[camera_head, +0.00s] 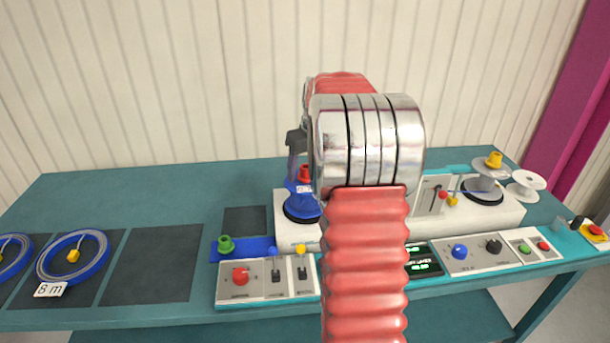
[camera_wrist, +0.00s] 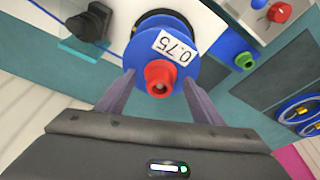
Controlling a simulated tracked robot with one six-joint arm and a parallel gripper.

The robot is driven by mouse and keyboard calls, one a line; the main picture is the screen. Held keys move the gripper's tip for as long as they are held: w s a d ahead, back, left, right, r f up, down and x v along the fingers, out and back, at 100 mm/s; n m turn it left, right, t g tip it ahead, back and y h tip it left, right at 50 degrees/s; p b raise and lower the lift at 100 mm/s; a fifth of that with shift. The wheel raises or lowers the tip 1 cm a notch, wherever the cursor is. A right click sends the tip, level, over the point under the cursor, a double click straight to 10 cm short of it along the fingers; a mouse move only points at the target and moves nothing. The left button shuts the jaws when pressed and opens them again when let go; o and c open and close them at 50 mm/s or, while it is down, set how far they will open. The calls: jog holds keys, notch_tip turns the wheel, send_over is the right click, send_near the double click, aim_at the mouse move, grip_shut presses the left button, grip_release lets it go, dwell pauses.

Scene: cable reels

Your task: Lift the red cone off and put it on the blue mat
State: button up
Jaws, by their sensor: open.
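The red cone (camera_head: 304,174) sits on top of a blue reel (camera_head: 298,207) on the white machine. In the wrist view the cone (camera_wrist: 160,78) lies between the two fingers of my gripper (camera_wrist: 158,76), with the reel (camera_wrist: 186,70) labelled 0.75 behind it. My gripper is open, and I see no clear contact with the cone. In the head view my arm partly hides the gripper and the machine. The blue mat (camera_head: 252,244) lies left of the machine, with a green cone (camera_head: 226,245) on its left end; the mat's right part looks free.
A control panel (camera_head: 250,291) with levers stands in front of the mat. Blue cable coils (camera_head: 72,258) lie on dark pads at the left. A second machine spindle (camera_head: 482,192) with a clear reel and yellow cone (camera_head: 494,160) is at the right. A dark pad lies empty at left.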

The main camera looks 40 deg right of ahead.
dwell(0.4)
jog(key=c, duration=1.1)
